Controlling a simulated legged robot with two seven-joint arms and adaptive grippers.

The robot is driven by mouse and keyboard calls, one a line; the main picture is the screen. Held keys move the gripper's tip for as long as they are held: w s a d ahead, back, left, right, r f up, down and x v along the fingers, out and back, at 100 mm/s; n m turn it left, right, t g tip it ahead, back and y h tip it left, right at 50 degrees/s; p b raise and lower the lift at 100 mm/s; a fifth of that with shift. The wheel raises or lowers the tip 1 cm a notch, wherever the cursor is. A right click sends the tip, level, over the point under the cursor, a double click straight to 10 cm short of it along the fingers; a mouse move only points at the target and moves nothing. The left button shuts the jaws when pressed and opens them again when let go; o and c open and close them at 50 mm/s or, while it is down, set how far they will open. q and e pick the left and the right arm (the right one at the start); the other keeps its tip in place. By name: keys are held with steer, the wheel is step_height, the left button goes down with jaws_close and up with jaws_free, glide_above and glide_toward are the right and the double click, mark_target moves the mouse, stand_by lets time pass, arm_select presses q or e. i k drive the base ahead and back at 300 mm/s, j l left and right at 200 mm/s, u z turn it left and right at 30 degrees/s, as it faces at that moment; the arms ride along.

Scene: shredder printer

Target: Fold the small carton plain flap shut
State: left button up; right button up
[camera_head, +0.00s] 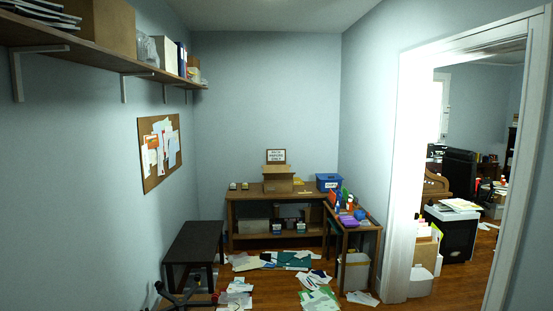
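A small brown carton (278,186) stands on the wooden table against the back wall. A lighter flap (279,170) stands up at its rear edge, so the carton looks open on top. The carton is far off and small, so its other flaps and any marking on them cannot be made out.
The wooden table (247,196) also holds a blue bin (328,182). A side table (347,222) with colourful items stands at right. A black bench (194,243) stands at left. Papers (318,299) litter the floor.

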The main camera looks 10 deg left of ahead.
mark_target(268, 176)
steer(key=i+z, duration=0.2)
steer(key=i+u, duration=0.35)
steer(key=i, duration=0.6)
steer(key=i+l+u, duration=0.1)
steer(key=i+u, duration=0.3)
steer(key=i, duration=0.5)
steer(key=i+z, duration=0.1)
steer(key=i, duration=2.1)
